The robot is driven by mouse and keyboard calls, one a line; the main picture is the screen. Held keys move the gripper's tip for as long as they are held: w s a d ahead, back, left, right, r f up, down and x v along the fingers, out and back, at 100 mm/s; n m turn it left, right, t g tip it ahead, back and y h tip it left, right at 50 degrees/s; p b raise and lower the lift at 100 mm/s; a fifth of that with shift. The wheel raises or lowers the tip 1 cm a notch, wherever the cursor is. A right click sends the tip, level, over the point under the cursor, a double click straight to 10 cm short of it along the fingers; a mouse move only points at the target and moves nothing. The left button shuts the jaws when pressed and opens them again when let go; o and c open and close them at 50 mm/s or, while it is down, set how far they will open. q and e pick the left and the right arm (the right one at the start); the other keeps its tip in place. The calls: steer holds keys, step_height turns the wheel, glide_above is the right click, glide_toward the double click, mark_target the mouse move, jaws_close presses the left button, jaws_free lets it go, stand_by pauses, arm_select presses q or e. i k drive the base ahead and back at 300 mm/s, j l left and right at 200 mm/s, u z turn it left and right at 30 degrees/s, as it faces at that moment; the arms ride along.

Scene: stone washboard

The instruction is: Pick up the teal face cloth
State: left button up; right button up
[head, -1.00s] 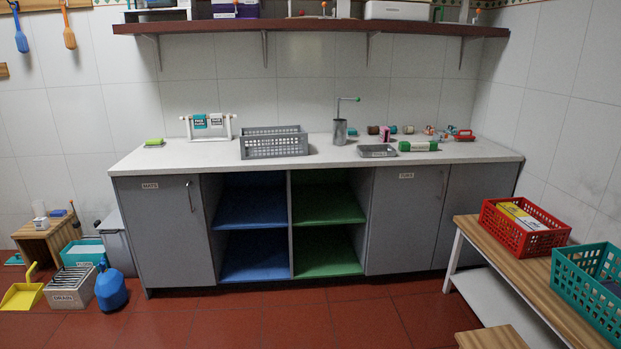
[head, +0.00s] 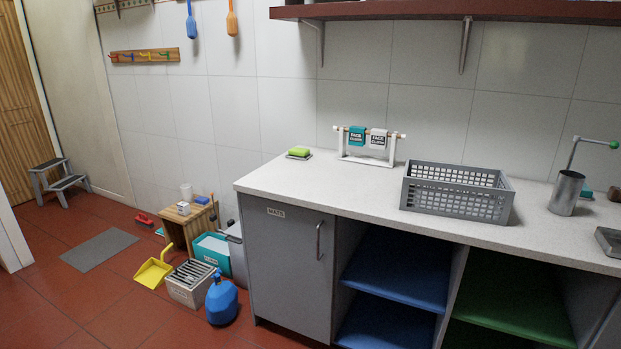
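The teal face cloth (head: 357,136) hangs over the bar of a small white rack (head: 343,148) at the back of the counter, against the tiled wall. A white face cloth (head: 378,139) hangs beside it on the right. Both carry a printed label. Neither of my grippers is in the head view, so their state does not show.
The counter (head: 300,185) is bare in front of the rack. A green sponge on a dish (head: 299,153) lies left of it, a grey crate (head: 457,193) right. A blue jug (head: 221,299), a yellow dustpan (head: 153,272) and bins stand on the floor by the cabinet's left end.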

mark_target(357, 137)
steer(key=i+j+u, duration=0.1)
steer(key=i+u, duration=0.95)
steer(key=i+j+z, duration=0.1)
steer(key=i+z, duration=0.2)
steer(key=i, duration=0.15)
steer(key=i+j+z, duration=0.25)
steer(key=i, duration=0.25)
